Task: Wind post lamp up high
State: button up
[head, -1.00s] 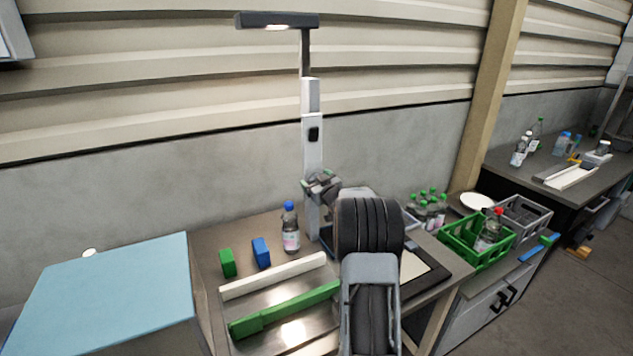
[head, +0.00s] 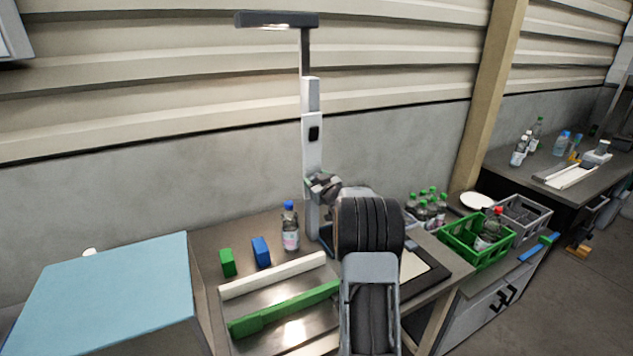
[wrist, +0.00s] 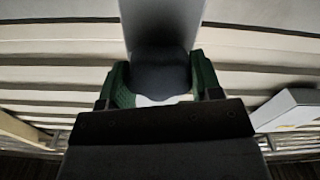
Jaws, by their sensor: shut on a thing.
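The post lamp stands at the back of the bench, with a dark flat lamp head (head: 277,19) high on a thin dark rod and a pale grey post (head: 312,145) below. My gripper (head: 322,184) is at the lower part of the post, partly hidden by my own arm. In the wrist view my gripper (wrist: 160,84) has its green-padded fingers on both sides of a dark rounded knob (wrist: 160,72) and is shut on it. The post runs up behind the knob.
A bottle with a blue cap (head: 290,228) stands just left of the post. A green block (head: 227,263), blue block (head: 261,252), white bar (head: 272,275) and green bar (head: 285,309) lie in front. A green crate (head: 476,241) is at right. The wall is close behind.

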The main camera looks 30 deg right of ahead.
dwell(0.8)
jog(key=o, duration=0.9)
jog(key=shift+s, duration=0.1)
jog(key=s+a+b, duration=0.2)
jog(key=s+b, duration=0.1)
jog(key=s, duration=1)
jog(key=shift+s+b, duration=0.3)
